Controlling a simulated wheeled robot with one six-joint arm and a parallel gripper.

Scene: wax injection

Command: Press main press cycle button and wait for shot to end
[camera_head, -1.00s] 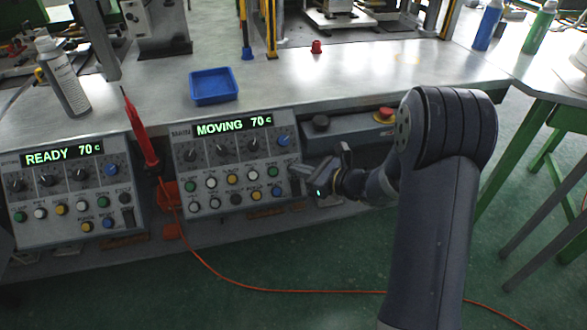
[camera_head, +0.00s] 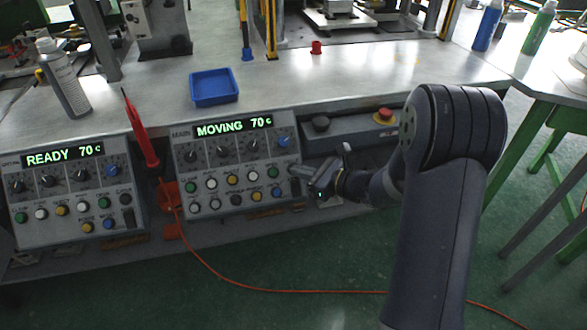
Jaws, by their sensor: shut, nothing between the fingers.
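The main control panel (camera_head: 210,148) stands at the middle of the bench front. Its display (camera_head: 233,127) reads "MOVING 70 c". It carries a row of knobs and several round buttons in green, white, yellow and blue, with a green button (camera_head: 272,172) near its right side. My gripper (camera_head: 308,178) is shut and empty at the panel's lower right edge, close to the buttons there. I cannot tell whether its tips touch the panel. The small button labels are too blurred to read surely.
A second panel (camera_head: 30,175) at left reads "READY 70 c". A red-handled tool (camera_head: 143,140) hangs between the panels, with an orange cable (camera_head: 250,289) across the floor. A red emergency button (camera_head: 385,114) is at right.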

